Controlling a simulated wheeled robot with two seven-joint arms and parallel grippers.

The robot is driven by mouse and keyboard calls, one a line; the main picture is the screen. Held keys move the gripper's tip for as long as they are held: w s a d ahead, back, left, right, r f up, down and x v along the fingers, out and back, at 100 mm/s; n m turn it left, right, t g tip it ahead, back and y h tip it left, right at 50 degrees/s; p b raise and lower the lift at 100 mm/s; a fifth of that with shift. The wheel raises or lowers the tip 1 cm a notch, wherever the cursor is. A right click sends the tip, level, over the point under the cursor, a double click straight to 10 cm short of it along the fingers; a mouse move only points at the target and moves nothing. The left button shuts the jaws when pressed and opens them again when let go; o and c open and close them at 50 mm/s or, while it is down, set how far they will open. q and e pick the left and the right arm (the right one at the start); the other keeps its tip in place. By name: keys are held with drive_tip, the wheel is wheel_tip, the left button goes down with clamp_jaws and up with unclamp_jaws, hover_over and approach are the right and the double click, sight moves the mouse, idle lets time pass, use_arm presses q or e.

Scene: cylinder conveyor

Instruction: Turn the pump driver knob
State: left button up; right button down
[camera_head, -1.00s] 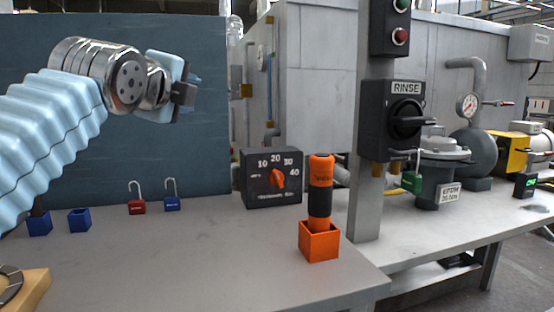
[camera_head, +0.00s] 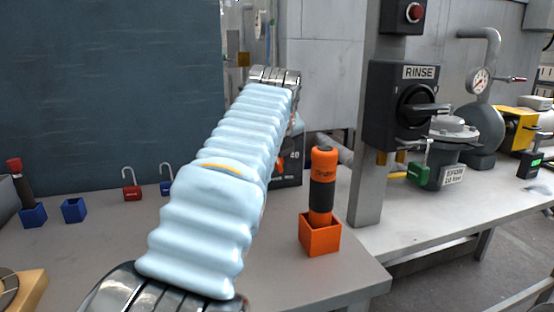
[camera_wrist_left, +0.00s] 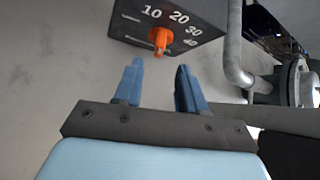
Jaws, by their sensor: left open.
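The dark dial box (camera_head: 290,177), marked 10 to 40, stands on the bench and is mostly hidden behind my left arm in the head view. The fingers look apart from the knob. In the head view my left gripper is hidden behind its arm.
An orange-and-black handled tool (camera_head: 322,180) stands in an orange holder (camera_head: 319,237) right of the box. A grey post carries the RINSE switch (camera_head: 405,105). Red (camera_head: 131,188) and blue padlocks stand left of my arm. A pipe (camera_wrist_left: 234,55) runs right of the box.

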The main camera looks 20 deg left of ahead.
use_arm(q)
drive_tip(key=x, duration=0.7)
drive_tip(key=shift+w+f, duration=0.2)
drive_tip(key=shift+w, duration=0.1)
drive_tip(key=shift+a, duration=0.15)
clamp_jaws()
